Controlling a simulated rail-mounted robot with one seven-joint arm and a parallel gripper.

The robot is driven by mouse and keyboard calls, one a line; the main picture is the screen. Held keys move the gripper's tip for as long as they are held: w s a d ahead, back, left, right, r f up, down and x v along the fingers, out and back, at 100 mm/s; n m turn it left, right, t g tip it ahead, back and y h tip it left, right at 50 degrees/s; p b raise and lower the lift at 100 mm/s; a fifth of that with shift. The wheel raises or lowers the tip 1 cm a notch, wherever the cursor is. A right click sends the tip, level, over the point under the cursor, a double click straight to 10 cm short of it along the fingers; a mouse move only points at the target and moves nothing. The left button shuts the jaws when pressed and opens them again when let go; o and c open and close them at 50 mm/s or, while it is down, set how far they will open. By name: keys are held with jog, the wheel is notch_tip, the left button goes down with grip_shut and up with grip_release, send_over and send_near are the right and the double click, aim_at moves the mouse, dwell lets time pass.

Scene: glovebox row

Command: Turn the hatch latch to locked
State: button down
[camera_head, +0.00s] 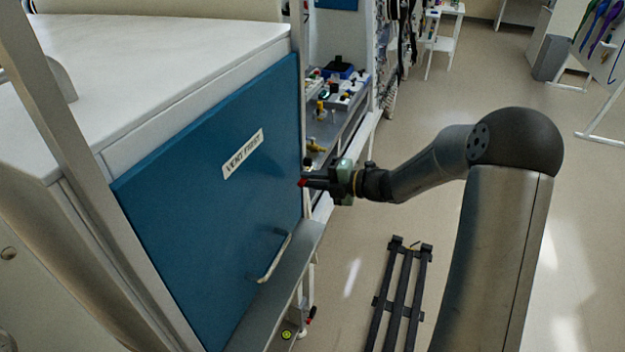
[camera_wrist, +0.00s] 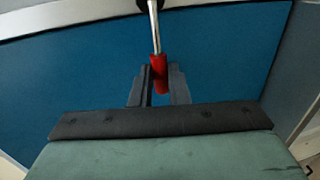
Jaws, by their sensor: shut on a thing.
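The hatch (camera_head: 205,205) is a blue panel with a "VENT FIRST" label (camera_head: 243,153) and a metal handle (camera_head: 270,260) low on its face. The hatch latch (camera_wrist: 158,72) shows in the wrist view as a metal rod with a red grip, set in front of the blue panel. In the head view only a bit of its red end (camera_head: 301,183) shows, at the hatch's right edge. My gripper (camera_wrist: 160,84) is shut on the red grip, one dark finger on each side. In the head view my gripper (camera_head: 312,183) reaches the latch from the right.
A white-topped cabinet (camera_head: 150,50) holds the hatch. A grey ledge (camera_head: 285,280) runs below it. Behind, a bench (camera_head: 345,125) carries small coloured fittings. A dark slatted frame (camera_head: 398,300) lies on the floor. The floor at right is largely open.

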jog(key=c, duration=1.4)
grip_release()
jog(key=shift+d, duration=0.1)
jog(key=b+v, duration=0.3)
jog(key=v, duration=1.4)
jog(key=shift+d+r, duration=0.15)
jog(key=s+a+f+n+g+h+b, duration=0.1)
jog(key=s+a+f+n+g+h, duration=0.25)
jog(key=s+n, duration=0.55)
jog(key=s+a+n+g+h, duration=0.35)
jog(key=s+a+n, duration=0.25)
jog(key=n, duration=0.4)
jog(key=s+d+n+h, duration=0.1)
jog(key=s+n+h, duration=0.1)
jog(key=s+n, duration=0.2)
jog(key=s+d+f+n+h, duration=0.1)
jog(key=s+n, duration=0.3)
jog(key=n, duration=0.7)
jog(key=s+d+f+n+t+h, duration=0.1)
jog(key=s+d+n+h, duration=0.1)
jog(key=s+n+h, duration=0.2)
jog(key=shift+s+d+f+n, duration=0.1)
jog(key=shift+n, duration=0.75)
jog(key=shift+s+f+n, duration=0.1)
jog(key=shift+f+n, duration=0.05)
jog(key=shift+n, duration=0.7)
